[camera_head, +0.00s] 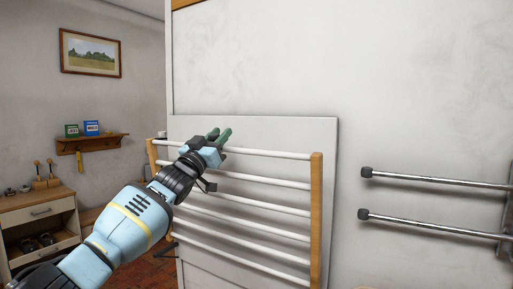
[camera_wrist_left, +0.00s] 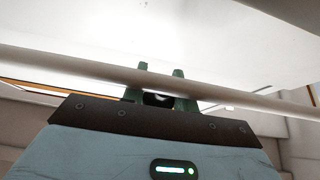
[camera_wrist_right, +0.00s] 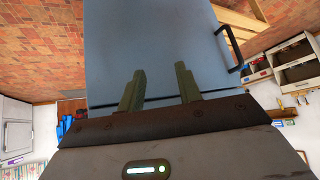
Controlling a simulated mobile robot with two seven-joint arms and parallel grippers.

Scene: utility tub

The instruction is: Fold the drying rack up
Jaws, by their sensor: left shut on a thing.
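The drying rack (camera_head: 316,215) has white rods between two wooden side posts and stands out in front of a white panel on the wall. My left gripper (camera_head: 220,137) is at its top rod (camera_head: 270,153), left of the rod's middle. In the left wrist view the rod (camera_wrist_left: 60,66) crosses at the green fingers of my left gripper (camera_wrist_left: 162,76), which are shut on it. My left arm hides part of the rack's left side. My right gripper (camera_wrist_right: 159,88) shows only in its own wrist view, with its fingers apart and nothing between them.
Two metal bars (camera_head: 435,178) with black end caps stick out right of the rack. A wooden shelf (camera_head: 92,142) with small boxes hangs at the left. A drawer cabinet (camera_head: 38,214) stands below it. The wall above the rack is clear.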

